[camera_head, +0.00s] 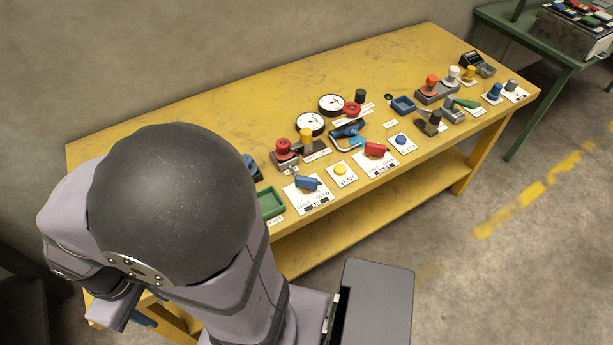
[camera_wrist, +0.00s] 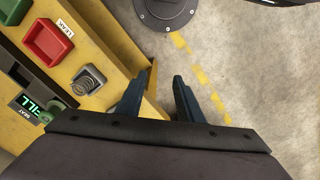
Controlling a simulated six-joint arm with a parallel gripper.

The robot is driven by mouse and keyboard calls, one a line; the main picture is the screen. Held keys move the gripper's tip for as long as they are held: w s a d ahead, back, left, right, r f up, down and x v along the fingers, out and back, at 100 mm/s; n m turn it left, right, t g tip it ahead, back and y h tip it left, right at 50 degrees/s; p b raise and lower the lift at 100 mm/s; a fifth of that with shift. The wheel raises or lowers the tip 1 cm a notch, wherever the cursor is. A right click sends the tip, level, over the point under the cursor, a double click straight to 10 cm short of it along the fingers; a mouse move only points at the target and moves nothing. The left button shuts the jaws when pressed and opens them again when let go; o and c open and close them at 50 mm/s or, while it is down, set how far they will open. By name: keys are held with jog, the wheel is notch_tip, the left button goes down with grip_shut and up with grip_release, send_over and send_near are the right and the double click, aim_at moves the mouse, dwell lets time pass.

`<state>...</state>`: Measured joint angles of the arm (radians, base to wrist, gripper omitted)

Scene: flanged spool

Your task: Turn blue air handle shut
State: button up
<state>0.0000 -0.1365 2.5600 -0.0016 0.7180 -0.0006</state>
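A blue handle (camera_head: 308,183) lies on a white plate with printed words near the front edge of the yellow bench, just right of my arm in the head view. The plate's small print is hard to read; part looks like "SHUT". My gripper (camera_wrist: 160,80) is open and empty in the wrist view, with its two dark blue fingers apart beside the bench edge, over the floor. In the head view my arm hides most of it, and only a bit of blue finger shows at the lower left, well away from the handle. The blue handle is not in the wrist view.
A red lever (camera_head: 376,149), a yellow VENT button (camera_head: 341,170) and a green tray (camera_head: 270,203) flank the handle. Gauges (camera_head: 310,123) and several knobs stand behind. The wrist view shows a red tray (camera_wrist: 48,43), a spring (camera_wrist: 89,79) and a green-lit display (camera_wrist: 30,104).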

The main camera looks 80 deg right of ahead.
jog(key=w+d+g, duration=0.1)
jog(key=w+d, duration=0.3)
jog(key=d, duration=0.9)
jog(key=g, duration=0.3)
send_near(306, 178)
jog(key=x, duration=0.1)
jog(key=b+x, duration=0.1)
jog(key=x, duration=0.1)
jog(key=shift+w, duration=0.25)
jog(key=shift+s+g, duration=0.15)
jog(key=shift+g, duration=0.15)
jog(key=shift+p+x, duration=0.9)
jog(key=shift+x, duration=2.8)
jog(key=shift+c, duration=0.7)
grip_shut()
